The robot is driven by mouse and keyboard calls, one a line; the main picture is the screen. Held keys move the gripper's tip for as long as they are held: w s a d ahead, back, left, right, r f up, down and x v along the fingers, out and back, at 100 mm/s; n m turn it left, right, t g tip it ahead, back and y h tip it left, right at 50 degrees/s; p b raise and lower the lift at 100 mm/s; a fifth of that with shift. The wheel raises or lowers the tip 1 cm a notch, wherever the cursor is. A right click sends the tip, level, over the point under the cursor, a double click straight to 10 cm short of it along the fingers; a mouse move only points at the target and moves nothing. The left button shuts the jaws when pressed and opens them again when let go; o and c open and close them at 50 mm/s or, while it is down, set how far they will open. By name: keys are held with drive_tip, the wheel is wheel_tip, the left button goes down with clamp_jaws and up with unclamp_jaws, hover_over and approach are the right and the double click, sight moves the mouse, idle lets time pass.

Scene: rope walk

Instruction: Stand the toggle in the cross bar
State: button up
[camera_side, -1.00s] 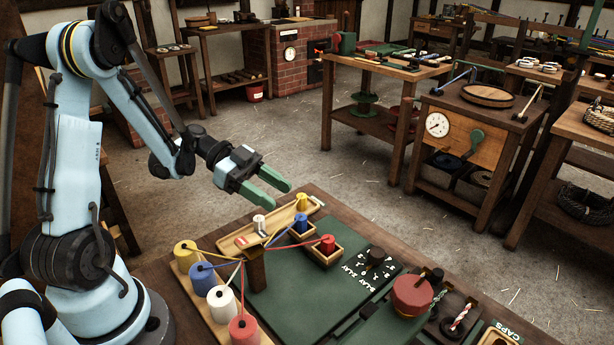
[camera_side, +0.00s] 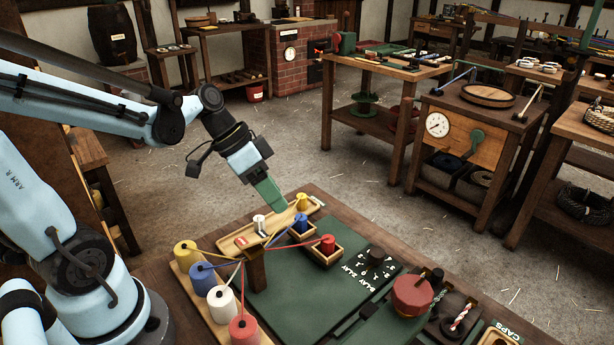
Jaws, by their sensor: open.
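My gripper (camera_side: 278,207) has green fingers that point down and slightly right, just above the far part of a long pale wooden tray (camera_side: 233,245). I see the fingers nearly edge-on, and nothing shows between them. A small white piece (camera_side: 260,222) stands in the tray, left of the fingertips and apart from them. A yellow spool-like piece (camera_side: 301,203) stands right of the fingertips. I cannot tell which piece is the toggle, and I cannot pick out the cross bar for certain.
Blue (camera_side: 300,225) and red (camera_side: 328,242) pieces stand in small wooden boxes beside the tray. Yarn from several spools on a board (camera_side: 198,308) runs to a wooden post (camera_side: 256,270). A green mat (camera_side: 315,290) and a red-topped drum (camera_side: 411,294) lie further right.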

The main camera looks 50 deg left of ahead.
drive_tip(key=n+t+y, duration=0.1)
drive_tip(key=s+d+r+n+t+y, duration=0.1)
drive_tip(key=y, duration=0.1)
drive_tip(key=s+r+n+t+y, duration=0.1)
drive_tip(key=n, duration=0.1)
drive_tip(key=shift+s+d+r+y, duration=0.15)
drive_tip(key=shift+d+r+y, duration=0.1)
drive_tip(key=shift+d+y, duration=0.05)
drive_tip(key=shift+r, duration=2.5)
wheel_tip(320, 180, down, 5)
drive_tip(key=shift+f, duration=0.1)
